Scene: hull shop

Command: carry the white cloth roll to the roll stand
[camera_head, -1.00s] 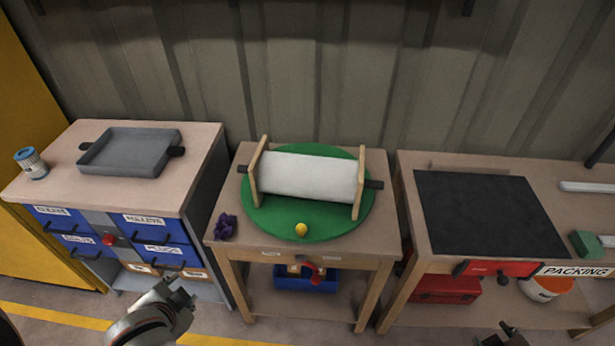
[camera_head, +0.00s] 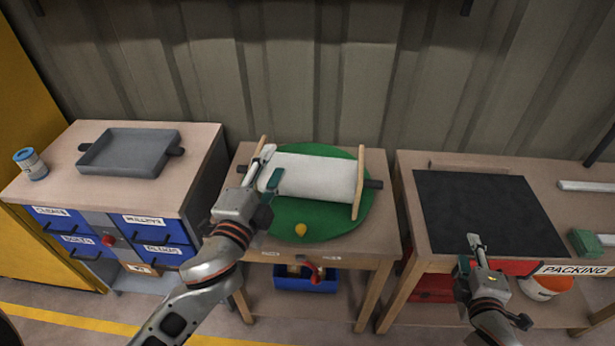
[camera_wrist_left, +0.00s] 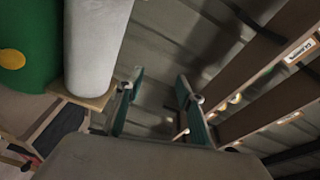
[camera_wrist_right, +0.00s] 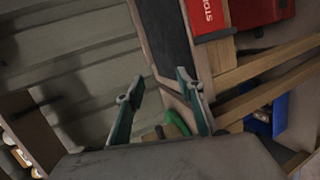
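The white cloth roll (camera_head: 312,176) lies across a green round mat (camera_head: 300,222) on the middle table, between two upright wooden end plates (camera_head: 361,182). I cannot tell whether this wooden frame is the roll stand. My left gripper (camera_head: 268,172) is at the roll's left end, in front of the left plate. It also shows in the left wrist view (camera_wrist_left: 157,88), fingers apart with nothing between them, the roll (camera_wrist_left: 95,45) beside them. My right gripper (camera_wrist_right: 162,90) is open and empty by the right bench.
A grey tray (camera_head: 129,152) and a blue-white can (camera_head: 31,164) stand on the left cabinet. The right bench bears a black mat (camera_head: 488,212) and a green block (camera_head: 584,242).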

